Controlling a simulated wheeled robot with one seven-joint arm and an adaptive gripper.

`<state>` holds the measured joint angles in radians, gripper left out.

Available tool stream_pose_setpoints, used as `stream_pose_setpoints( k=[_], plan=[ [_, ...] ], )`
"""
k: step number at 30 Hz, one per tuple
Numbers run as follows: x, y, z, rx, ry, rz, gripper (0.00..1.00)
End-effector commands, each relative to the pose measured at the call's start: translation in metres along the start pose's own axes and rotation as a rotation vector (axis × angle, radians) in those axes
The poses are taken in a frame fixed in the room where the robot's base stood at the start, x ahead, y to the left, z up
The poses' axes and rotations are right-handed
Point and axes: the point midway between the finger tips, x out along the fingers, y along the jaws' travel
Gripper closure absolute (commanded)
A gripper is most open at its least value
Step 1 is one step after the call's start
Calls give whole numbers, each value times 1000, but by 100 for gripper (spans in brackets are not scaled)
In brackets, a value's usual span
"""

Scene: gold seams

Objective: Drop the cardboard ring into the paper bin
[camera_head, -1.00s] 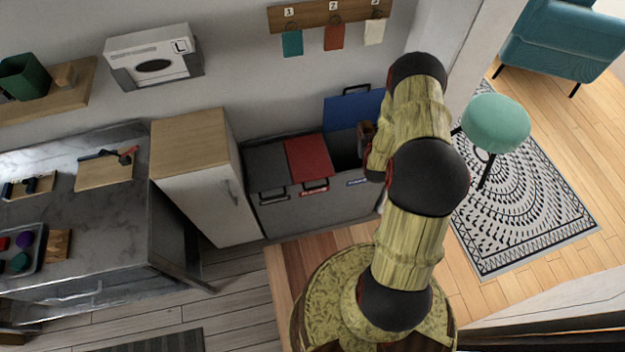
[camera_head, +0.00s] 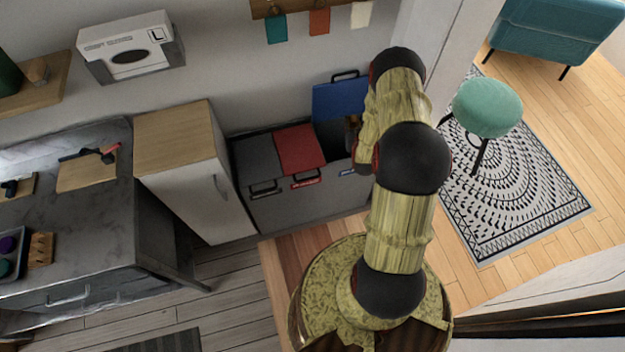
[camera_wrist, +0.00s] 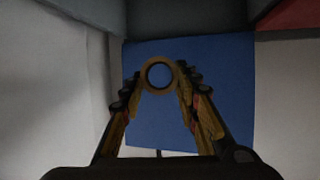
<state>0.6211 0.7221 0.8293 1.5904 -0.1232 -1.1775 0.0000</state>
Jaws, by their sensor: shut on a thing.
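The cardboard ring (camera_wrist: 146,73) is a small tan-brown hoop in the wrist view. My gripper (camera_wrist: 159,78) is shut on it, with a finger on each side. The open blue lid (camera_wrist: 215,85) lies behind the ring in that view. In the head view the blue lid (camera_head: 341,98) stands raised at the right end of the grey bin unit (camera_head: 300,208), above a dark opening (camera_head: 331,142) with a blue label. My gripper (camera_head: 352,132) is by this opening, partly hidden by my arm. The ring cannot be made out there.
A red lid (camera_head: 299,149) and a grey lid (camera_head: 260,160) beside the opening are shut. A white cabinet (camera_head: 205,190) stands left of the bins. A green stool (camera_head: 487,107) and patterned rug (camera_head: 515,190) are to the right. Coloured cards hang on the wall above.

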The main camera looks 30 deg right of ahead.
Motion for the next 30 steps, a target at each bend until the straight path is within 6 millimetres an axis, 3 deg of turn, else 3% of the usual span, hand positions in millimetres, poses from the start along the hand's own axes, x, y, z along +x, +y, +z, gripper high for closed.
stream_pose_setpoints(
  k=[5,6,16,25,30],
  plan=[
    [0,0,-1,0,1,0,78],
    [0,0,-1,0,1,0,66],
    [0,0,-1,0,1,0,48],
    [-1,0,-1,0,1,0,47],
    [-14,0,-1,0,1,1,47]
  ],
)
